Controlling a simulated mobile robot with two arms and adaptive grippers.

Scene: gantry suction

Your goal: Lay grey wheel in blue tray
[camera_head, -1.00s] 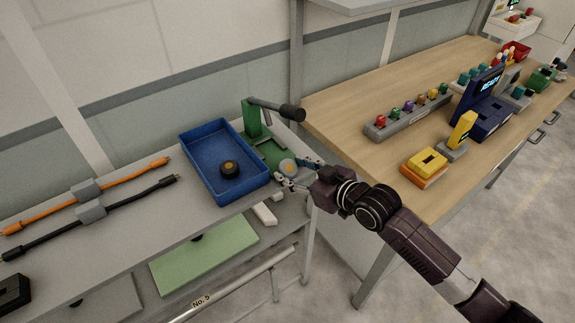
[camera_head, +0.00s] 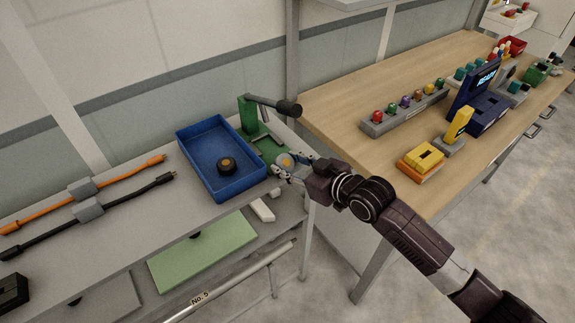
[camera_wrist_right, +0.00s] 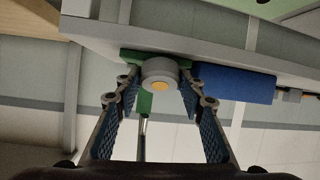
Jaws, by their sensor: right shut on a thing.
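The grey wheel (camera_head: 286,161) with an orange hub is at the green stand's base, just right of the blue tray. My right gripper (camera_head: 282,169) is shut on it; in the wrist view the wheel (camera_wrist_right: 160,72) sits between the two fingertips (camera_wrist_right: 160,86). Whether the wheel touches the base below cannot be told. The blue tray (camera_head: 247,184) lies on the grey shelf and holds a black wheel (camera_head: 227,166) with an orange hub. My left gripper is not in view.
A green stand (camera_head: 249,114) with a dark horizontal arm rises behind the wheel. Orange (camera_head: 125,174) and black cables (camera_head: 130,195) lie left of the tray. A wooden bench (camera_head: 345,98) with coloured items stands to the right. The tray floor around the black wheel is free.

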